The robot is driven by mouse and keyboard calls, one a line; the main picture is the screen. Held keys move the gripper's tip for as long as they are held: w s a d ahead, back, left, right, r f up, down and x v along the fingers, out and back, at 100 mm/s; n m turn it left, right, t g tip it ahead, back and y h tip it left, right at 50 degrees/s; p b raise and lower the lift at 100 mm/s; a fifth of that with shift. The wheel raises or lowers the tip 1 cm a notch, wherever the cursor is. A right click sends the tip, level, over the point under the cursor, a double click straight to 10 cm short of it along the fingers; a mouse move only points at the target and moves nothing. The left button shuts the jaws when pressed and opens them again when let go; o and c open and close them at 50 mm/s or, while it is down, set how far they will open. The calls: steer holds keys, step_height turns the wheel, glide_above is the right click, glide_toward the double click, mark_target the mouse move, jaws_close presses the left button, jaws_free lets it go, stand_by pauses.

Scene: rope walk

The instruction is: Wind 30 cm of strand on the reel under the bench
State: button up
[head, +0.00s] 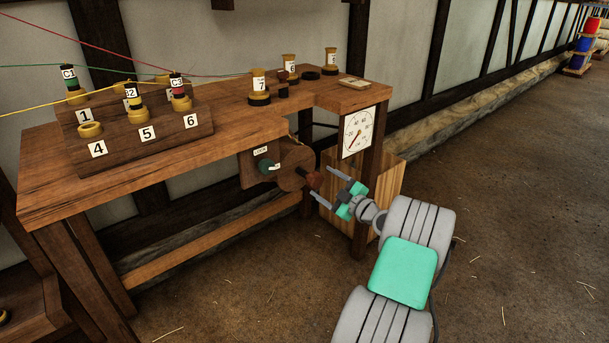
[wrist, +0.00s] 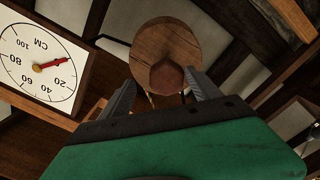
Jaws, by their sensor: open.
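The reel shows as a round wooden disc (head: 297,158) under the bench, with a reddish-brown knob (head: 314,180) sticking out from its face. In the wrist view the disc (wrist: 165,38) is straight ahead and the knob (wrist: 167,78) lies between my fingers. My gripper (head: 325,184) is open, with its fingers on either side of the knob; I cannot tell whether they touch it. The CM dial (head: 358,132) on the bench leg also shows in the wrist view (wrist: 35,75). Its red needle points below the 20 mark. No strand is visible on the reel.
A green knob (head: 266,167) under a LOCK label sits left of the reel. The bench (head: 232,122) carries a numbered rack (head: 150,140) with several bobbins and coloured strands. A wooden box (head: 388,182) stands behind my gripper. The floor to the right is open.

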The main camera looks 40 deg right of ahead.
mark_target(308, 176)
steer(key=w, duration=0.2)
steer(key=w+a, duration=0.1)
steer(key=w, duration=0.1)
steer(key=w+b, duration=0.1)
steer(key=w, duration=0.1)
steer(key=shift+w+a+f, duration=0.15)
steer(key=shift+w+a, duration=0.15)
steer(key=shift+w, duration=0.3)
steer(key=shift+d, duration=0.1)
steer(key=shift+c, duration=0.3)
steer(key=c, duration=1.2)
steer(key=shift+d, duration=0.15)
steer(key=shift+c, duration=0.5)
